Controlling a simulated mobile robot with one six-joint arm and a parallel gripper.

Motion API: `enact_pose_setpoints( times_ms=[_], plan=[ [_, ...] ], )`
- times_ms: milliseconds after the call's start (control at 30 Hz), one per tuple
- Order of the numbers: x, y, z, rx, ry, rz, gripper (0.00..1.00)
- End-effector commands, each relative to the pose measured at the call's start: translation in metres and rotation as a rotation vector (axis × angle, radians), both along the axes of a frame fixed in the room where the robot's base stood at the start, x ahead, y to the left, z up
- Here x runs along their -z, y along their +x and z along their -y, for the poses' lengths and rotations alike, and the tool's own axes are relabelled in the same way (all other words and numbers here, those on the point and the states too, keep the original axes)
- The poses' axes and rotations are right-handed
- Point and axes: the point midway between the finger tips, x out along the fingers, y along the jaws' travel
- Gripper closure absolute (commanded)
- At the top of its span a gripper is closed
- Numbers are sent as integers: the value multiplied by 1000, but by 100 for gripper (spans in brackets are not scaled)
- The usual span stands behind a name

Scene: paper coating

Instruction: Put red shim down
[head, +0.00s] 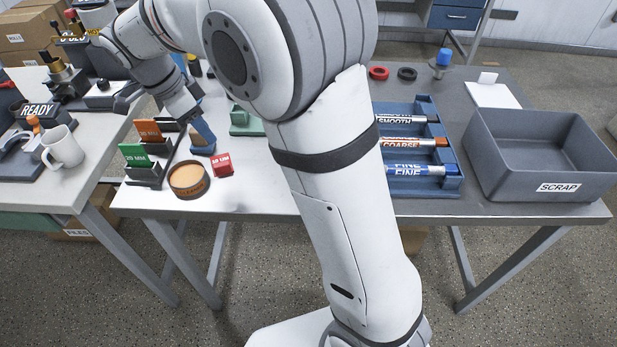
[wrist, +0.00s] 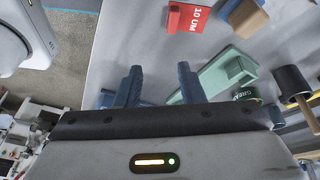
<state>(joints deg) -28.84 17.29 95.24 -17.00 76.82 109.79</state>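The red shim (head: 222,165), marked 10 UM, rests on the white table, right of the shim rack (head: 148,174) and beside a round tan-topped tub (head: 188,180). It also shows at the top of the wrist view (wrist: 188,17), apart from my fingers. My gripper (wrist: 159,78) is open, with nothing between its two blue-grey fingers. In the head view my forearm covers part of the table, and the fingertips are hard to make out. A green shim (head: 134,155) and an orange shim (head: 148,131) stand in the dark rack.
A green holder (wrist: 218,76) is close beyond my fingers. A blue block with a tan part (head: 201,146) stands behind the red shim. Right of my arm are a blue tray (head: 424,187) of labelled rods and a grey scrap bin (head: 540,150). A mug (head: 63,147) stands on the left table.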

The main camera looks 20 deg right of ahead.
Motion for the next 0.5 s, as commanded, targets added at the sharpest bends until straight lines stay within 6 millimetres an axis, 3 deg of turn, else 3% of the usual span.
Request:
enact_pose_setpoints(
  times_ms=[33, 200, 500],
  plan=[
    [-7, -10, 21, -65, 27, -21, 65],
    [-13, -53, 81, -382, 122, -83, 65],
    [0, -144, 155, -947, 192, -81, 65]
  ],
)
